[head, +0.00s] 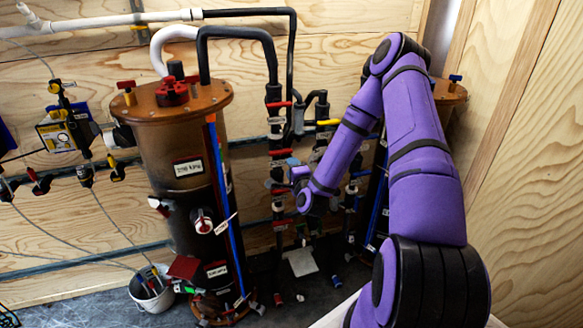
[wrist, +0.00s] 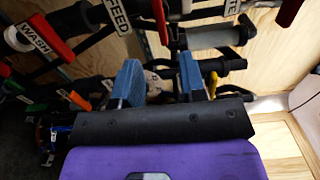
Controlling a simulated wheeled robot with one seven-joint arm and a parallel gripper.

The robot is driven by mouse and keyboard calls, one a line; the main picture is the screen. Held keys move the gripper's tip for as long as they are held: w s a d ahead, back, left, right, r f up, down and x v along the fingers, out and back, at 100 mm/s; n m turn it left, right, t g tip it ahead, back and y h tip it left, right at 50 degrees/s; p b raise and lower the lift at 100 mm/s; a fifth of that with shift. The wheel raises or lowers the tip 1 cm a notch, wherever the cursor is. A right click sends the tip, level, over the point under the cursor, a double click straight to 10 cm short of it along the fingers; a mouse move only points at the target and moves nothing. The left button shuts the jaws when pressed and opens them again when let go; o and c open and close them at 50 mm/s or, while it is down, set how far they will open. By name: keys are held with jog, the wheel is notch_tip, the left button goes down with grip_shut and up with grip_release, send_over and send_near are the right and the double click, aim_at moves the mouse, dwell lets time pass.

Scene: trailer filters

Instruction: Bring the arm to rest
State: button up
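My purple arm (head: 415,150) rises at the right of the head view, bends at the top and reaches down and left toward the pipes. My gripper (head: 292,172) is small in that view, in front of or close beside the vertical valve pipes. In the wrist view my gripper (wrist: 160,82) shows two blue fingers set apart, so it is open. Dark pipe parts show in the gap between the fingers. Nothing is clearly held, and I cannot tell whether the fingers touch any pipe.
A large brown filter tank (head: 180,150) stands left of the pipes (head: 276,150). A second tank (head: 450,92) is partly hidden behind my arm. A white bucket (head: 151,290) stands on the floor. The wooden wall (head: 530,180) is close on the right. Labelled pipes (wrist: 110,15) crowd the wrist view.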

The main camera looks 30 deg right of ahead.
jog(key=shift+r, duration=0.1)
dwell(0.3)
jog(key=s+a+r+n+g+y, duration=0.25)
jog(key=a+r+n, duration=0.25)
jog(key=r+n, duration=0.45)
jog(key=s+a+r+n+g+y, duration=0.2)
jog(key=a+r+n+g, duration=0.3)
jog(key=r, duration=0.7)
jog(key=s+a+r+n+g, duration=0.1)
jog(key=s+r, duration=0.3)
jog(key=s, duration=0.6)
jog(key=s+a+r+n+g, duration=0.2)
jog(key=s+a+r+n, duration=0.1)
jog(key=s, duration=0.7)
jog(key=s+a+r+n+g, duration=0.1)
jog(key=s+a+r+n, duration=0.1)
jog(key=s+r, duration=0.4)
jog(key=s+n, duration=0.1)
jog(key=s, duration=0.3)
jog(key=shift+a+g, duration=0.15)
jog(key=shift+g, duration=0.2)
jog(key=shift+o, duration=0.4)
jog(key=shift+w+y, duration=0.1)
jog(key=shift+y, duration=0.15)
